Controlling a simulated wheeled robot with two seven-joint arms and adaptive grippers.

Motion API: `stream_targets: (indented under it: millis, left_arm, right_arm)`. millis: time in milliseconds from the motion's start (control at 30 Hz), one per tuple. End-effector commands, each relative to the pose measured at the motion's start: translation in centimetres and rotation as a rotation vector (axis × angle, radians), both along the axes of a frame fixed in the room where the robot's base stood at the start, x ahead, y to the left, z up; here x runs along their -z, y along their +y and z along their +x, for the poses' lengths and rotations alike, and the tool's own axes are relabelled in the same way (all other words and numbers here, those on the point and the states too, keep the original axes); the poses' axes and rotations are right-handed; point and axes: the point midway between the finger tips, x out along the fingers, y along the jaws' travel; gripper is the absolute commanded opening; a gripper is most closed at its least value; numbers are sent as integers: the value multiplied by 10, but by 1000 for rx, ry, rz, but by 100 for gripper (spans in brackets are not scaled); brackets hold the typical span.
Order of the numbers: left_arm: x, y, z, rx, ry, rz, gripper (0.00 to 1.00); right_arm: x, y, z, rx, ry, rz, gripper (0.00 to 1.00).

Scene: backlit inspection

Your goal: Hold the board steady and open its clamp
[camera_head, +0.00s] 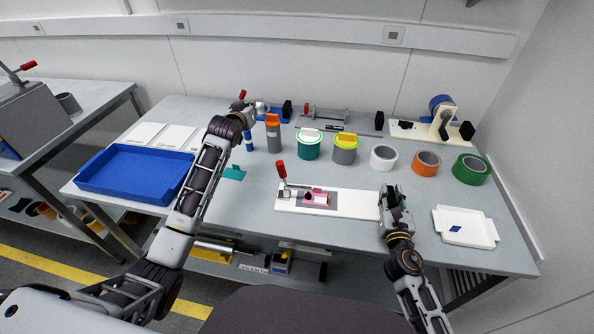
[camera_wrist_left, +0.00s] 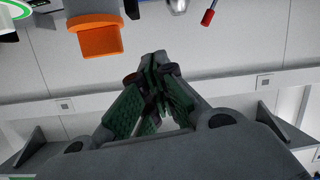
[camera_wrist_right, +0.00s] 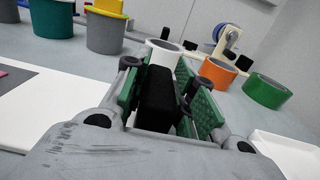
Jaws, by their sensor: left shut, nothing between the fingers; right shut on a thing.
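The white board (camera_head: 345,205) lies on the table. Its clamp (camera_head: 290,188) is near the board's left end, with the red handle (camera_head: 281,169) standing up. A pink piece (camera_head: 318,198) lies on a dark grey patch beside the clamp. My right gripper (camera_head: 390,192) is at the board's right end, shut on a black block (camera_wrist_right: 157,95); the fingers partly hide where it meets the board. My left gripper (camera_head: 249,110) is shut and empty toward the back of the table, well away from the clamp. Its closed fingers show in the left wrist view (camera_wrist_left: 158,85).
A grey bottle with an orange cap (camera_head: 273,135) stands close to my left gripper. Several tubs and tape rolls (camera_head: 427,162) line the middle and right. A blue tray (camera_head: 135,170) is at left, a white tray (camera_head: 466,229) at right. The table left of the board is fairly clear.

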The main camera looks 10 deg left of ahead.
Motion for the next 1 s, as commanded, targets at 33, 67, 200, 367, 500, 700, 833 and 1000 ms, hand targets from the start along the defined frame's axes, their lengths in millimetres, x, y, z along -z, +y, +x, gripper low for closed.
stream_targets:
  millis: [33, 67, 200, 367, 500, 700, 833, 1000]
  left_arm:
    - [-4, -17, 0, 24, 5, 41, 0]
    - [-5, -26, -1, 39, 8, 70, 0]
    - [-7, -67, -6, 96, 32, 201, 0]
    - [-4, -108, -16, 149, 62, 357, 0]
    - [1, -140, -29, 183, 90, 498, 0]
    - [11, -177, -51, 209, 133, 698, 0]
    - [18, -198, -69, 213, 161, 827, 0]
    - [26, -220, -95, 204, 193, 988, 0]
  right_arm:
    - [7, 1, -2, -1, 12, 0, 0]
    - [7, 1, -2, -1, 12, 0, 0]
    - [7, 1, -2, -1, 12, 0, 0]
    - [7, 0, -2, -1, 11, 0, 0]
    - [7, 0, -2, -1, 11, 0, 0]
    - [7, 0, -2, -1, 11, -1, 0]
    - [7, 0, -2, 0, 11, -1, 0]
    - [7, 0, -2, 0, 11, -1, 0]
